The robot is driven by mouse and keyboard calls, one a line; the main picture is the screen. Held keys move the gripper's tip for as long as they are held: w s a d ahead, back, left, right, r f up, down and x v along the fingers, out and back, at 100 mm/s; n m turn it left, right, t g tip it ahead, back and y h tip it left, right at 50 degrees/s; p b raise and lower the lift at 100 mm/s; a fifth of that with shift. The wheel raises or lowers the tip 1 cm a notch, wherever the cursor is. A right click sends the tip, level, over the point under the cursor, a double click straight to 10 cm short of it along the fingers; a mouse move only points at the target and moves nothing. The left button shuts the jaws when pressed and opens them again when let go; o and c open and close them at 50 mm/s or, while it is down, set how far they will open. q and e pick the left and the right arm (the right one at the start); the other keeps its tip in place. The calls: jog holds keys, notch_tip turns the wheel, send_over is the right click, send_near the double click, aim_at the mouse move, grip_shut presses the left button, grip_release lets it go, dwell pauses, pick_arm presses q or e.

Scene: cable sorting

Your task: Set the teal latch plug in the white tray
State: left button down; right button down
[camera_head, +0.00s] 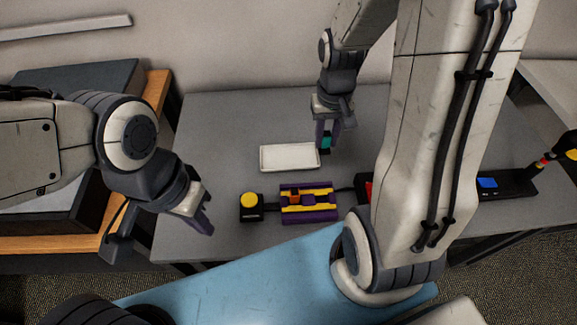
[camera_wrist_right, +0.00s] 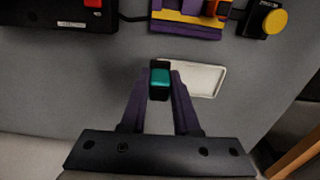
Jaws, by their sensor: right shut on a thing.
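The teal latch plug (camera_head: 326,141) is held between the fingers of my right gripper (camera_head: 327,136), just off the right end of the white tray. In the right wrist view, the plug (camera_wrist_right: 160,78) shows its teal face and black housing between the purple fingers of my right gripper (camera_wrist_right: 160,84). The white tray (camera_head: 290,165) lies flat on the grey table and looks empty. It also shows in the right wrist view (camera_wrist_right: 205,80), partly hidden behind a finger. My left gripper (camera_head: 160,240) hangs at the table's left edge, fingers apart, with nothing seen between them.
A purple and yellow block (camera_head: 308,203) sits in front of the tray, cabled to a yellow-button box (camera_head: 250,205). A black unit with a blue button (camera_head: 488,183) lies at the right. Bare grey table (camera_head: 225,125) is free behind and left of the tray.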

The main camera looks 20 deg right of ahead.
jog(key=shift+s+d, duration=0.3)
jog(key=shift+s, duration=0.1)
send_over(290, 159)
notch_tip(290, 159, down, 7)
jog(key=shift+w+r, duration=0.1)
jog(key=shift+r, duration=0.05)
pick_arm(q)
jog(key=shift+d+f, duration=0.1)
jog(key=shift+f, duration=0.5)
pick_arm(e)
jog(key=shift+f, duration=1.95)
jog(key=shift+f, duration=0.15)
jog(key=c, duration=0.7)
grip_release()
pick_arm(q)
jog(key=shift+f, duration=0.1)
pick_arm(e)
jog(key=shift+o, duration=0.2)
